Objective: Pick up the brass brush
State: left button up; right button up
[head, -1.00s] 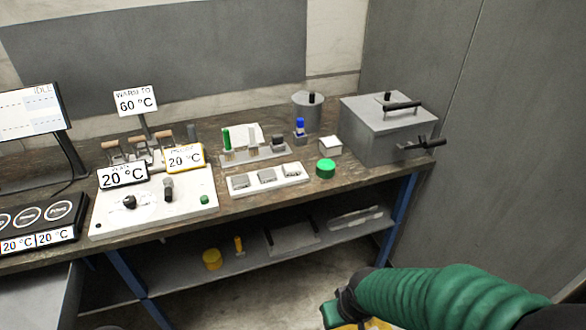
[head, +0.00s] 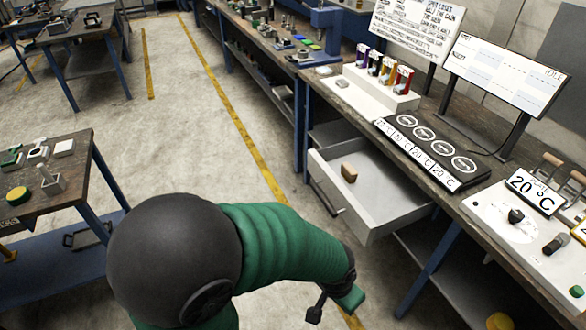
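A small brown block-shaped object (head: 349,172) lies in the open drawer (head: 405,205) under the bench. It may be the brass brush, but it is too small to tell; no other brush is clear. My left arm comes in from the lower left, with its green sleeve across the floor. My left gripper (head: 335,302) is at the lower middle, in front of and below the drawer, apart from the brown object. Its fingers are too small and angled to read. My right gripper is out of view.
On the bench stand a black panel with several round pads (head: 432,145), a rack of coloured packets (head: 385,75), a screen (head: 505,75) and a white control plate (head: 510,225). A side table (head: 50,205) stands left. Open floor lies between.

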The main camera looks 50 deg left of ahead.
aim_at(350, 174)
jog(key=u, duration=1.1)
